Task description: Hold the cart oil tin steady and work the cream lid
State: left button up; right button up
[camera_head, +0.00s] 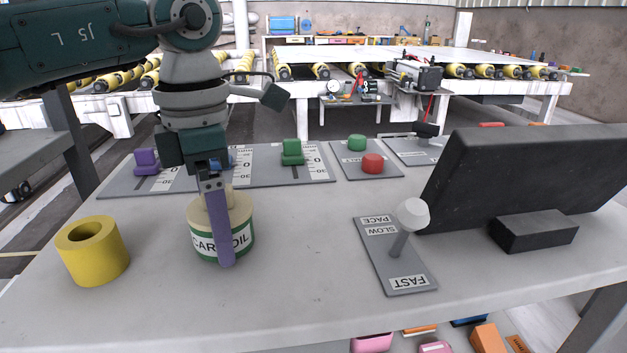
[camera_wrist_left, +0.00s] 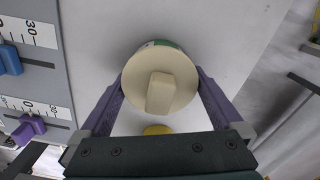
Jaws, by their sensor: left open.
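The cart oil tin (camera_head: 208,246) stands upright on the slab, with a green band and a white label reading CART OIL. Its cream lid (camera_head: 240,203) is on top, partly hidden by my left gripper in the head view. In the left wrist view the round cream lid (camera_wrist_left: 184,82) with its raised bar grip shows from above. My left gripper (camera_head: 226,262) points down over the tin. In the left wrist view its purple fingers (camera_wrist_left: 160,85) are open, one on each side of the tin; whether they touch it I cannot tell. My right gripper is not in view.
A yellow ring (camera_head: 92,250) stands left of the tin. Slider panels (camera_head: 262,165) lie behind it. A lever plate (camera_head: 398,262), a button panel with a red button (camera_head: 373,163) and a black block (camera_head: 533,231) are to the right. The slab's front is clear.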

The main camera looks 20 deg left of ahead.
pick_arm(q)
jog(key=c, duration=1.2)
jog(key=o, duration=1.2)
notch_tip(320, 180, up, 10)
jog(key=shift+p, duration=0.3)
